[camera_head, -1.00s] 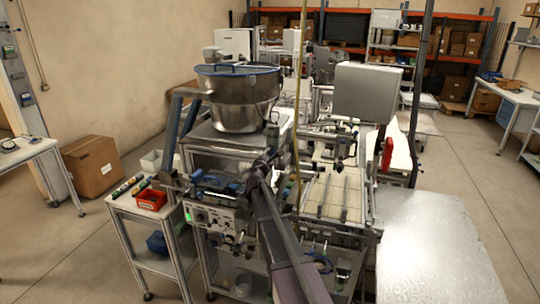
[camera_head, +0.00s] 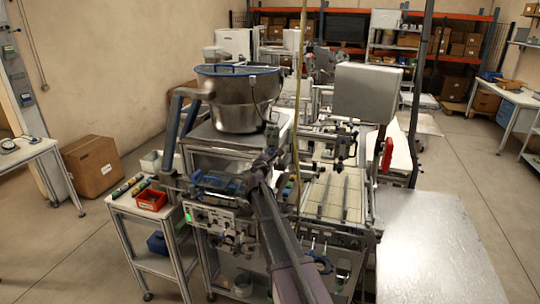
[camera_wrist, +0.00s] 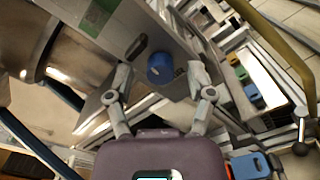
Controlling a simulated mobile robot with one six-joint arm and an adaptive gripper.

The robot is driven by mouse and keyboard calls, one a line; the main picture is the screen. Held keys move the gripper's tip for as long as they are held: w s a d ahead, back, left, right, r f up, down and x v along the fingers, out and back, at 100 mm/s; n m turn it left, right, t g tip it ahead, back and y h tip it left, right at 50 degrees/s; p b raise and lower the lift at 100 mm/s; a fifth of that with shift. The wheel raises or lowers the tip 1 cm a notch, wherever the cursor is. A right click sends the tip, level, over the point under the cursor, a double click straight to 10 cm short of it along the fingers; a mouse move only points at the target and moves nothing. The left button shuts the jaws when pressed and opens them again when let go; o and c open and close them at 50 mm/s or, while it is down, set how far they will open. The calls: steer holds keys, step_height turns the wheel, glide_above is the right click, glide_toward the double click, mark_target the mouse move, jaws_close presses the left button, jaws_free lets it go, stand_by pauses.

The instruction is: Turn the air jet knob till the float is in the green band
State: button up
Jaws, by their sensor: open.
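In the wrist view a round blue knob (camera_wrist: 160,68) sits on a grey metal panel (camera_wrist: 150,28). My gripper (camera_wrist: 159,78) is open, with one finger on each side of the knob. A gap shows between the knob and each finger; I cannot tell how deep the fingertips stand over it. In the head view my arm crosses in front of the feeder machine, and its end is hard to make out near the control panel (camera_head: 208,217). I cannot make out the float or its green band for certain.
A steel bowl (camera_head: 240,100) stands on the machine above the panel. A small side table on the left bears a red bin (camera_head: 151,200). The wrist view shows coloured blocks (camera_wrist: 242,78) on the right. A bare metal tabletop (camera_head: 437,250) lies at the right.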

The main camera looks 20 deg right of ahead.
steer(key=shift+s+a, duration=0.1)
steer(key=v, duration=1.1)
steer(key=shift+s+a, duration=0.25)
steer(key=shift+s, duration=0.05)
steer(key=s+d+f+m+g+y+b, duration=0.2)
steer(key=s+f+m+g+b, duration=0.2)
steer(key=s+f+m+g, duration=0.8)
steer(key=s+a+f+m+g+y+b, duration=0.1)
steer(key=s+a+f+m+y, duration=0.3)
steer(key=s+f, duration=0.3)
steer(key=s+a+f+m+g+y+b, duration=0.1)
steer(key=s+a+f+m+y+b, duration=0.1)
steer(key=s+a+f+m+y, duration=0.2)
steer(key=s+a+f, duration=0.3)
steer(key=s, duration=0.4)
steer(key=shift+g+y, duration=0.3)
stand_by(2.9)
